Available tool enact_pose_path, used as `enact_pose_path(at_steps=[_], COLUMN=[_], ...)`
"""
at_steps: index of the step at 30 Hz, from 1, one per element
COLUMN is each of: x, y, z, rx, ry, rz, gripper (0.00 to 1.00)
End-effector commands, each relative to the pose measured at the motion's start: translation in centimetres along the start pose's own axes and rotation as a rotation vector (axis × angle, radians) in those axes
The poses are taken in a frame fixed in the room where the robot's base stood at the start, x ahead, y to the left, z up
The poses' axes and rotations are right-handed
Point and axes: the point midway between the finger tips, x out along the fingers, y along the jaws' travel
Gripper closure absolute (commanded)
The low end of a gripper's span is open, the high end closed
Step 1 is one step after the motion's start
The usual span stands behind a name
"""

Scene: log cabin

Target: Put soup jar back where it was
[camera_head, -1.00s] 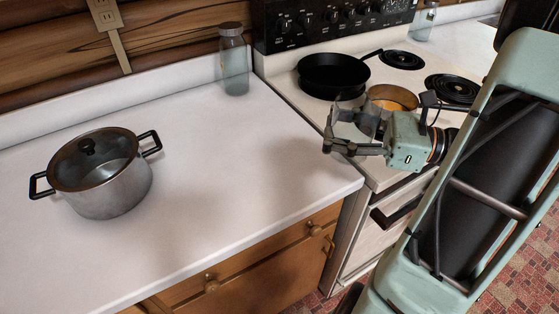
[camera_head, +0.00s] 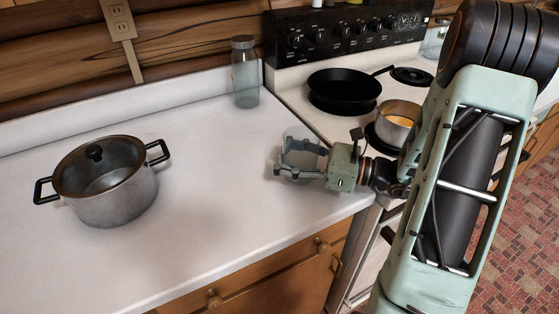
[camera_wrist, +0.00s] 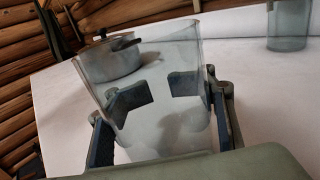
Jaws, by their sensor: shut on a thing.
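A clear, open glass jar (camera_head: 304,147) is held in my gripper (camera_head: 290,165), above the white counter just left of the stove. In the wrist view the jar (camera_wrist: 165,130) sits between the two dark finger pads of my gripper (camera_wrist: 158,93), which is shut on it. It looks empty, and its wide open rim faces up. I cannot tell exactly how high its base is above the counter. A saucepan (camera_head: 398,109) with orange soup inside stands on the stove.
A lidded steel pot (camera_head: 112,190) stands on the left of the counter (camera_head: 215,195). A capped glass bottle (camera_head: 245,78) stands at the back by the stove. A black frying pan (camera_head: 344,88) is on a burner. The middle of the counter is clear.

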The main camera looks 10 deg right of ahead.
Motion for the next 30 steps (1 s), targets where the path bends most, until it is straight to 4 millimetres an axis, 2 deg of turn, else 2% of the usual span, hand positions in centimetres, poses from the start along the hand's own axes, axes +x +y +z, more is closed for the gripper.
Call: enact_pose_path(at_steps=[1,3,14,15,24,30], x=[0.0,0.0,-0.1,-0.1,-0.1,-0.1], y=[0.0,0.0,0.0,0.0,0.0,0.0], z=[-1.0,-1.6,-2.0,-2.0,-1.9,-1.9], rx=[0.003,0.001,-0.001,-0.001,-0.001,0.0], ry=[-0.001,-0.001,-0.001,0.0,0.0,0.0], rz=[0.0,0.0,0.0,0.0,0.0,0.0], gripper=[1.0,1.0,1.0,0.61,0.31,0.31])
